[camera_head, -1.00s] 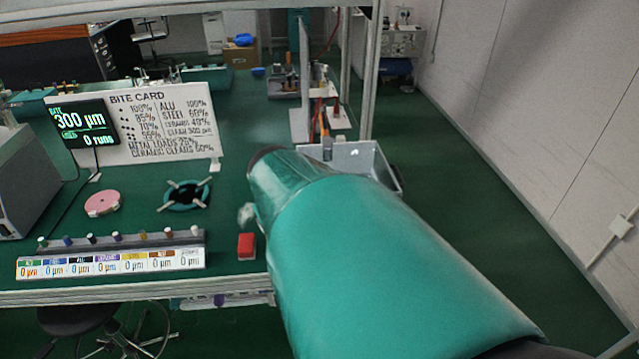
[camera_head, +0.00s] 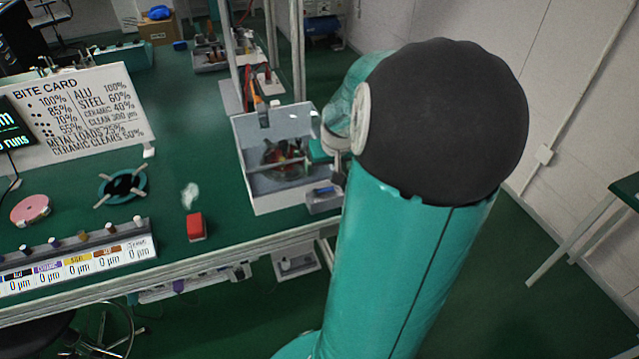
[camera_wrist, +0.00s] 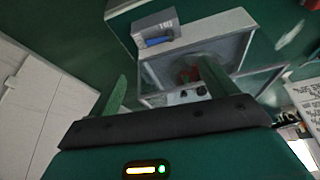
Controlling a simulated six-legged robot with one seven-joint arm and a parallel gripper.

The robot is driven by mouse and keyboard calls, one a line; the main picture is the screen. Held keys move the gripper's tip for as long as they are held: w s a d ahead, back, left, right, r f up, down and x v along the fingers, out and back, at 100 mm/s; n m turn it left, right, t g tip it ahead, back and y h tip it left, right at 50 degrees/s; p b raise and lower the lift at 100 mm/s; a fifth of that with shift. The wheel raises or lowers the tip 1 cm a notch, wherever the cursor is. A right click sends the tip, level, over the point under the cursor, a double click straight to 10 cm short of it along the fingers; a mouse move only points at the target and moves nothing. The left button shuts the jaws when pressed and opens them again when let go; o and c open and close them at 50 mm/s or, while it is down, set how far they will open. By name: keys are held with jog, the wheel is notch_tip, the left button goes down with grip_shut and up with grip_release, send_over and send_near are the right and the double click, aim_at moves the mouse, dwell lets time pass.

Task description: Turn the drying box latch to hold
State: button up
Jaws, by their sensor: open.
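The drying box appears to be the grey box with a clear front (camera_head: 256,185); dark and reddish contents show inside. In the wrist view its pale frame (camera_wrist: 205,35) lies beyond my fingers. A small grey unit with a blue part (camera_head: 323,198) sits at its lower right corner; it also shows in the wrist view (camera_wrist: 157,30). Whether this blue part is the latch, and its setting, I cannot tell. My gripper (camera_wrist: 163,78) is open, its two green fingers apart with nothing held, close to the box. In the head view my arm hides most of the gripper.
A red block (camera_head: 196,227), a row of coloured knobs (camera_head: 80,255), a pink disc (camera_head: 30,210) and a teal ring (camera_head: 122,186) lie left of the box. The bite card (camera_head: 75,110) stands behind them. Metal posts (camera_head: 297,50) rise behind the box.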

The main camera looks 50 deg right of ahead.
aim_at(325, 191)
jog(key=x, duration=1.3)
jog(key=shift+d+f, duration=0.2)
jog(key=shift+f, duration=0.15)
jog(key=c, duration=1)
jog(key=shift+o, duration=0.2)
jog(key=shift+w+d+n+y, duration=0.2)
jog(key=shift+n+y, duration=0.1)
jog(key=shift+n, duration=0.4)
jog(key=shift+t, duration=0.3)
jog(key=o, duration=1)
jog(key=shift+c, duration=0.2)
